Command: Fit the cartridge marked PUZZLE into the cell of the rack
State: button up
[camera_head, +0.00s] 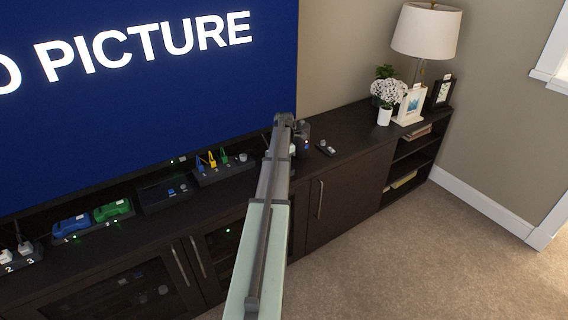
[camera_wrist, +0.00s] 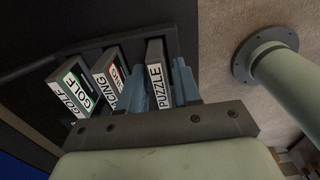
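The PUZZLE cartridge (camera_wrist: 155,52) is dark with a white lettered label and stands between the two blue-grey fingers of my gripper (camera_wrist: 160,88) in the wrist view. The fingers lie close along both its sides and appear shut on it. To its left, in the dark rack (camera_wrist: 112,42), stand a RACING cartridge (camera_wrist: 104,64) with red-edged labels, partly covered by my finger, and a GOLF cartridge (camera_wrist: 66,76) with green-edged labels. The lower end of the PUZZLE cartridge is hidden, so I cannot tell how it sits relative to the cell. In the head view my arm hides my fingers and the cartridge.
A dark cabinet (camera_head: 348,195) runs under a large blue screen (camera_head: 150,110).

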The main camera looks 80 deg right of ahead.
jog(key=shift+o, duration=0.9)
jog(key=shift+r, duration=0.15)
notch_tip(320, 180, up, 12)
dwell(0.3)
